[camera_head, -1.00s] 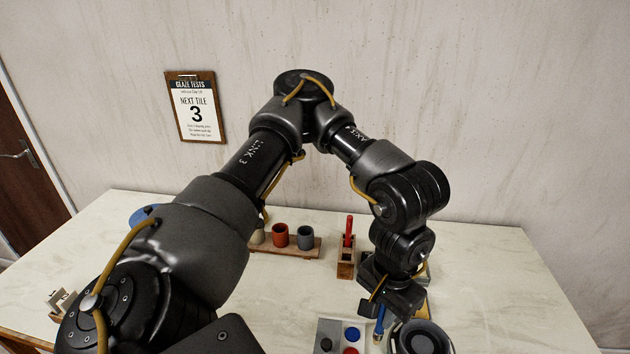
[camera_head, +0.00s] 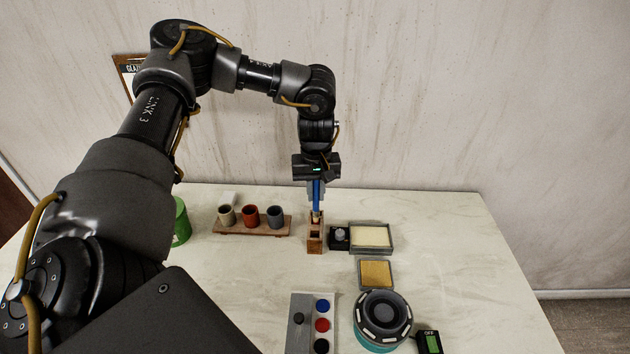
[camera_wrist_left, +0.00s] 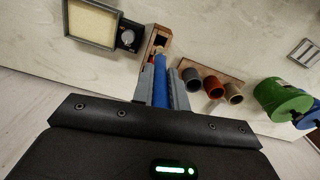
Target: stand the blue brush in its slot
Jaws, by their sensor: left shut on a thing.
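My left gripper (camera_head: 316,184) is shut on the blue brush (camera_head: 317,198) and holds it nearly upright, with its pale end down. The wrist view shows the blue brush (camera_wrist_left: 160,82) between the two grey fingers (camera_wrist_left: 161,92). The wooden brush holder (camera_head: 315,246) stands directly below, and the brush's lower end overlaps its top; I cannot tell whether it is inside a slot. One dark square opening of the holder (camera_wrist_left: 151,42) shows beside the brush's end. A bit of red (camera_wrist_left: 150,57) shows at the holder, mostly hidden. My right gripper is not in view.
A wooden rack with three cups (camera_head: 252,228) stands left of the holder. A small knobbed box (camera_head: 339,237) and a framed pale tray (camera_head: 371,237) stand close on the right. A yellow sponge-like block (camera_head: 377,274) and a round wheel (camera_head: 383,318) are nearer.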

